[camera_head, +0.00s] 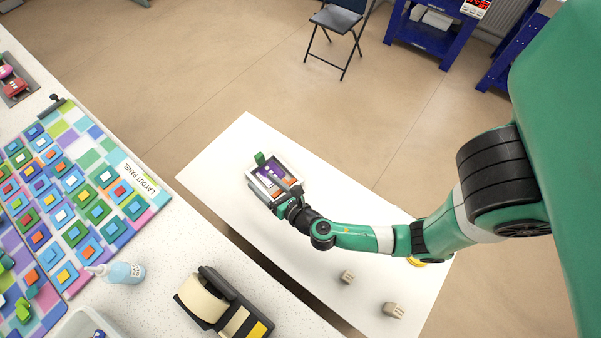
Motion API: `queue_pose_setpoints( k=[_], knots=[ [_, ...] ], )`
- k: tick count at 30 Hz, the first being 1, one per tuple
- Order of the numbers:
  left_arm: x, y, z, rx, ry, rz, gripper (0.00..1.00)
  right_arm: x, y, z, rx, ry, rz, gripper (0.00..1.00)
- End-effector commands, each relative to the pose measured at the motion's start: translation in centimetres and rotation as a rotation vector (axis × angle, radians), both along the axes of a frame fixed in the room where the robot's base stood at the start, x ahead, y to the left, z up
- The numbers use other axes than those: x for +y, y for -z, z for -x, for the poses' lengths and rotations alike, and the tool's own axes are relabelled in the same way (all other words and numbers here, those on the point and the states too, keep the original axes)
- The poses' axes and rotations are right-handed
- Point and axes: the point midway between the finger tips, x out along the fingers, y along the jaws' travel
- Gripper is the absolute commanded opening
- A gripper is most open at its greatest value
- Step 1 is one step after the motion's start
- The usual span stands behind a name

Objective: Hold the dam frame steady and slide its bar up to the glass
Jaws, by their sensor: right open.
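The dam frame (250,177) is a small pale frame on the white table, left of the table's middle. Purple, white and orange glass (268,176) shows inside it. A green block (260,158) stands at the frame's far edge. A grey strip lies across the near part of the frame; I cannot tell whether it is the bar. My right gripper (287,198) is open at the frame's near right corner and hides part of it. I cannot tell whether it touches the frame. My left gripper is not in view.
Two small beige blocks (346,277) (394,310) and a yellow item (416,262) lie on the white table (215,165). A gap separates it from the speckled counter with a layout panel (139,180), bottle (124,272) and tape dispenser (222,308).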

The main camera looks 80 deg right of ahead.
Motion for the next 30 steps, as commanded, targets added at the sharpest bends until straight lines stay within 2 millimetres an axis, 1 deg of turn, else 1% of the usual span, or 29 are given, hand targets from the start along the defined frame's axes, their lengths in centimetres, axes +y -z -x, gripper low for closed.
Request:
queue_pose_setpoints(
  k=[1, 3, 6, 9, 13, 17, 20, 27, 30],
  knots=[
    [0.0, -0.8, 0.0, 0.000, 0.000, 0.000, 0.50, -0.2, 2.0, 3.0, 0.101, -0.014, 0.054, 0.70],
    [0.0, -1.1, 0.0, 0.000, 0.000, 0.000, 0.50, -0.4, 4.3, 6.4, 0.207, -0.035, 0.113, 0.70],
    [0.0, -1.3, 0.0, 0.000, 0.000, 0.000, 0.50, -0.5, 6.1, 9.5, 0.297, -0.057, 0.164, 0.70],
    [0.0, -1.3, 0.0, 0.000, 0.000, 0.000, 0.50, -0.6, 6.8, 10.6, 0.330, -0.067, 0.182, 0.70],
    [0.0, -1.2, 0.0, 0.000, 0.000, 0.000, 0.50, -0.6, 7.0, 10.6, 0.330, -0.066, 0.182, 0.70],
    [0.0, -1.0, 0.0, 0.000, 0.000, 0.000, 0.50, -1.1, 7.4, 9.9, 0.330, -0.061, 0.179, 0.70],
    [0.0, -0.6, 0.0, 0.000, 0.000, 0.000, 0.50, -2.0, 7.9, 8.9, 0.328, -0.057, 0.178, 0.70],
    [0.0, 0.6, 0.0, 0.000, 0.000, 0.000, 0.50, -5.0, 10.0, 5.0, 0.325, -0.058, 0.178, 0.70],
    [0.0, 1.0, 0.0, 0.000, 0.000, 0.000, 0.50, -6.0, 10.7, 3.6, 0.326, -0.062, 0.179, 0.70]
  ],
)
